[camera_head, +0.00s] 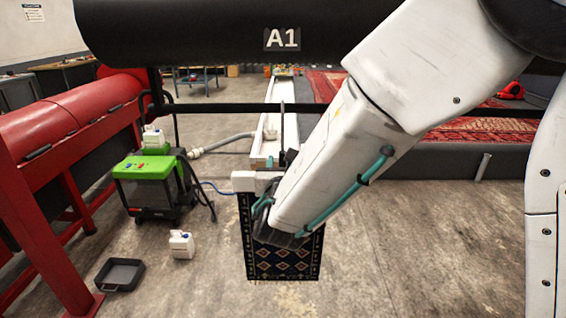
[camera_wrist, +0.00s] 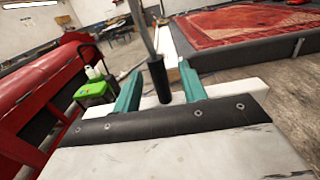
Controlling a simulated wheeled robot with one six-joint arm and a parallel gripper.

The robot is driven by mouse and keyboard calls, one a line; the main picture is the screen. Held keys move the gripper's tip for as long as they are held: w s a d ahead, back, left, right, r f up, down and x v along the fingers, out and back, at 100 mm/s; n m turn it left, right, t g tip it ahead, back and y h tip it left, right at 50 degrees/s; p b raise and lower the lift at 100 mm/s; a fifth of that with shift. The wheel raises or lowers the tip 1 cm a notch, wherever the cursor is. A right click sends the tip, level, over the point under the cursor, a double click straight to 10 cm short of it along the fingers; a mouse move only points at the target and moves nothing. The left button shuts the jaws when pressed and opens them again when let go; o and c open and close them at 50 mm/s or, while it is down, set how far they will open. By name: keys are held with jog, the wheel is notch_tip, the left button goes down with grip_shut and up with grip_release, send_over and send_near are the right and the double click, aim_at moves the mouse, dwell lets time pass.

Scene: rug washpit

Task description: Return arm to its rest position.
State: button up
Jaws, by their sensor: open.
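My gripper (camera_wrist: 160,82) shows in the wrist view with its two teal fingers spread apart. A thin grey rod with a black grip (camera_wrist: 157,80) stands between the fingers in that picture. I cannot tell whether it is between them in depth or beyond them, and no finger visibly touches it. In the head view my white arm reaches down and left from the upper right, and its link hides most of the gripper. The rod (camera_head: 282,115) shows there above the arm's lower end, nearly upright.
A dark patterned rug (camera_head: 283,262) hangs below the arm's end. A green-and-black machine (camera_head: 145,185), a white jug (camera_head: 181,245) and a black tray (camera_head: 120,274) stand at left, by a red machine (camera_head: 75,125). A red rug (camera_head: 450,140) lies behind. Floor at right is clear.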

jog(key=s, duration=0.7)
jog(key=s+d+f+m+g+h, duration=0.1)
jog(key=s+d+m+g+h, duration=0.45)
jog(key=d+m, duration=0.45)
jog(key=s+d+f+m+g+h, duration=0.1)
jog(key=s+d+m+g+h, duration=0.4)
jog(key=d+m, duration=0.45)
jog(key=s+d+r+m+g+y, duration=0.2)
jog(key=s+m+y, duration=0.3)
jog(key=s+m, duration=0.3)
jog(key=s+d+r+m+g+y, duration=0.2)
jog(key=s+d+m+g+y, duration=0.2)
jog(key=s+m+y, duration=0.2)
jog(key=shift+s+r+m, duration=0.2)
jog(key=shift+s+m, duration=0.85)
jog(key=shift+s, duration=0.1)
